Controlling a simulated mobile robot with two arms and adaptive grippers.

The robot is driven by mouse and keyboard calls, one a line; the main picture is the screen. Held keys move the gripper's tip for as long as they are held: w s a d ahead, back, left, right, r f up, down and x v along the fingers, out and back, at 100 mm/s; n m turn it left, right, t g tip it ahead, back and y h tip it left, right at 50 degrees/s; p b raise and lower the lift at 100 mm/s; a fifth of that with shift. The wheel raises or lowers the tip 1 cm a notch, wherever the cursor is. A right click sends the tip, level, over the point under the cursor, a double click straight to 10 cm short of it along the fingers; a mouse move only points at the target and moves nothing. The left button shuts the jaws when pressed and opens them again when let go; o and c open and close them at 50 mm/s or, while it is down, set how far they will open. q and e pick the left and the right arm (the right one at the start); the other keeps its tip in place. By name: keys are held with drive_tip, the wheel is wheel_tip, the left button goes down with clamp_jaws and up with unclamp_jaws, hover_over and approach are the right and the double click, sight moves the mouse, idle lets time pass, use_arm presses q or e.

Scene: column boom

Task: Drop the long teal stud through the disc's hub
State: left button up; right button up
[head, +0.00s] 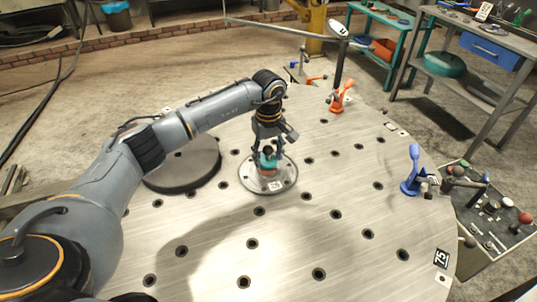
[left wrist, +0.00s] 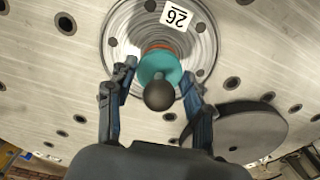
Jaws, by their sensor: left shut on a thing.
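The disc (head: 286,182) is a round silver flange with a "26" label, lying on the large steel table; it fills the top of the left wrist view (left wrist: 122,20). The teal stud (head: 264,164) stands at the disc's hub, with a black ball knob on top. In the left wrist view the teal collar (left wrist: 160,66) shows above an orange ring at the hub. My left gripper (head: 267,154) points down from above and is shut on the stud, one finger on each side. How deep the stud sits in the hub is hidden. My right gripper is not in view.
A dark round plate (head: 183,165) lies left of the disc. An orange clamp (head: 340,97) and a blue clamp (head: 411,172) stand at the table's right side. A control panel (head: 490,210) is beyond the right edge. The table's front is bare, with several holes.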

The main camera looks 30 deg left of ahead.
use_arm(q)
drive_tip(key=shift+f+b, duration=0.35)
drive_tip(key=shift+f, duration=0.05)
idle(0.4)
drive_tip(key=o, duration=0.9)
drive_tip(key=shift+r, duration=0.1)
drive_tip(key=shift+r, duration=0.1)
drive_tip(key=shift+r+p, duration=2.25)
drive_tip(key=shift+r, duration=1.35)
drive_tip(key=shift+o, duration=0.2)
drive_tip(key=o, duration=0.5)
